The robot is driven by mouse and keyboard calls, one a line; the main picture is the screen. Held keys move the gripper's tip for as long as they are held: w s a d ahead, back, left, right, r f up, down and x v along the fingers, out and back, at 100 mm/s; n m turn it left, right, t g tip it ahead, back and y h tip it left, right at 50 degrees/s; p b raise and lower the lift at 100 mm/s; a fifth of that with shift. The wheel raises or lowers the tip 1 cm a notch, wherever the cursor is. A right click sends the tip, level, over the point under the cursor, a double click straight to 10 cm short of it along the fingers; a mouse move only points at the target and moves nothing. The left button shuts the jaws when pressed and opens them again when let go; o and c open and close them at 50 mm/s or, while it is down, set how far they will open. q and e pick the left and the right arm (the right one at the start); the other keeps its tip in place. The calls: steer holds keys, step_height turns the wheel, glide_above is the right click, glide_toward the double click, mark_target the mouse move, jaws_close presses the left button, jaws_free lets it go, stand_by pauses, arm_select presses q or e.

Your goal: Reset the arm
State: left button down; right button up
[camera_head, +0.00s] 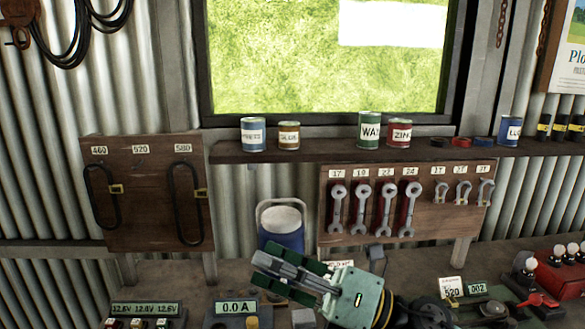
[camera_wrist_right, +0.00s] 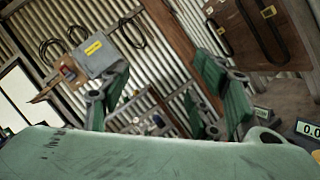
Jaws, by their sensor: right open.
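My right gripper (camera_head: 268,272) is raised in front of the workbench at the lower middle of the head view. Its green fingers point left, and its green body is at the right. In the wrist view the two fingers of the right gripper (camera_wrist_right: 165,92) stand well apart with nothing between them. It is open and empty. In the head view it overlaps the bench just below the blue cooler (camera_head: 284,236); I cannot tell the depth gap. My left gripper is in neither view.
The workbench (camera_head: 405,262) holds a meter (camera_head: 237,308) and a red box with bulbs (camera_head: 560,275). Behind are a spanner board (camera_head: 350,182), a belt board (camera_head: 147,225) and a shelf (camera_head: 330,151) with cans. The air above the bench's left part looks clear.

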steer(key=w+d+f+m+t+h, duration=0.35)
steer(key=d+m+t+h, duration=0.35)
steer(key=m, duration=0.6)
steer(key=w+d+f+m+t+h, duration=0.35)
steer(key=d+m+t+h, duration=0.4)
steer(key=m, duration=0.55)
steer(key=s+d+f+m+g+h, duration=0.3)
steer(key=d+f+m, duration=0.1)
steer(key=f, duration=0.4)
steer(key=s+d+f+m+g+h, duration=0.3)
steer(key=f+m, duration=0.2)
steer(key=f, duration=0.3)
steer(key=s+d+f+m+g, duration=0.1)
steer(key=s+f+m+g, duration=0.3)
steer(key=s+f, duration=0.55)
steer(key=s+d+f+m+g, duration=0.1)
steer(key=s+f+g, duration=0.55)
steer(key=s, duration=0.65)
steer(key=s+f+g+b, duration=0.1)
steer(key=s+f+b, duration=0.15)
steer(key=f, duration=1.45)
steer(key=s+f+b, duration=0.1)
steer(key=f+b, duration=0.3)
steer(key=f, duration=1.3)
steer(key=s+d+f+g+b, duration=0.1)
steer(key=s+d+f+b, duration=0.2)
steer(key=s+f, duration=1.3)
step_height(320, 180, down, 3)
steer(key=shift+r+g, duration=0.15)
steer(key=shift+g, duration=0.15)
